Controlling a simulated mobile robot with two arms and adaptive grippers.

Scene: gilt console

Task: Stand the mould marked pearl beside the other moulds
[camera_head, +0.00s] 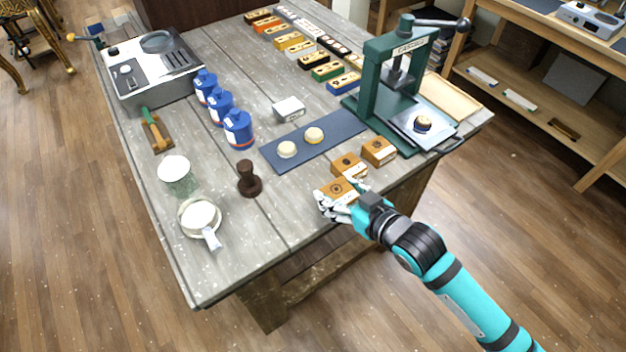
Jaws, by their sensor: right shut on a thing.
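My right gripper (341,195) reaches in from the lower right and is shut on a brown wooden mould (337,188) at the table's front edge. Its fingers sit around the mould's sides and hide part of it. Two similar wooden moulds, a middle one (349,164) and a right one (379,150), stand behind it in a slanting row toward the green press. The held mould is close to the middle one; I cannot tell if they touch. The mould markings are too small to read. My left gripper is not in view.
The green press (374,75) stands behind the moulds. A dark mat (300,152) with two pale round pieces lies left of them. A dark stamp (249,180), a jar (177,176) and a strainer (200,216) stand at left. Bare table lies between stamp and gripper.

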